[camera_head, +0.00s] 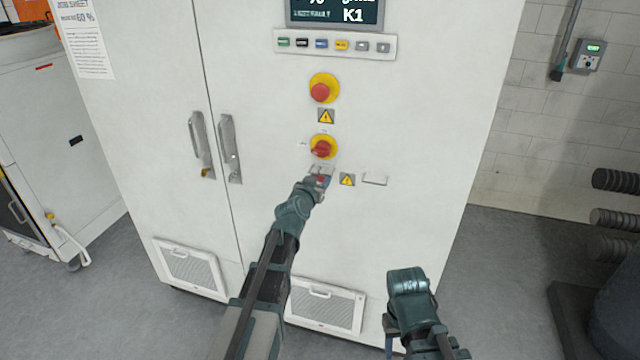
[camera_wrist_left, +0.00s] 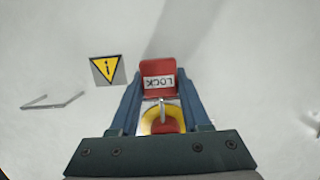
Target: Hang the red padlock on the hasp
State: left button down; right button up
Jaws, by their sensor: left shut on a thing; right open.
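My left gripper (camera_head: 320,172) is shut on the red padlock (camera_wrist_left: 158,68), just in front of the cabinet below a red and yellow rotary switch (camera_head: 322,147). In the left wrist view the padlock has a white LOCK label and sits between both fingers. Its metal shackle (camera_wrist_left: 163,106) overlaps the switch's yellow plate (camera_wrist_left: 150,118). I cannot tell whether the shackle touches or passes through anything there, and no hasp can be made out clearly at the switch. My right gripper (camera_head: 392,335) is open and empty, low in front of the cabinet.
A red and yellow stop button (camera_head: 322,90) is above the switch. A yellow warning label (camera_head: 347,180) and a thin metal bracket (camera_head: 375,179) are to the right of the left gripper. Door handles (camera_head: 230,148) stick out at the left.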

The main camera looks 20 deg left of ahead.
pick_arm(q)
jog(key=shift+w+d+f+b, duration=0.1)
jog(key=shift+w+f+b, duration=0.05)
jog(key=shift+f+b, duration=0.55)
jog(key=shift+f, duration=0.1)
jog(key=shift+c, duration=1.4)
grip_release()
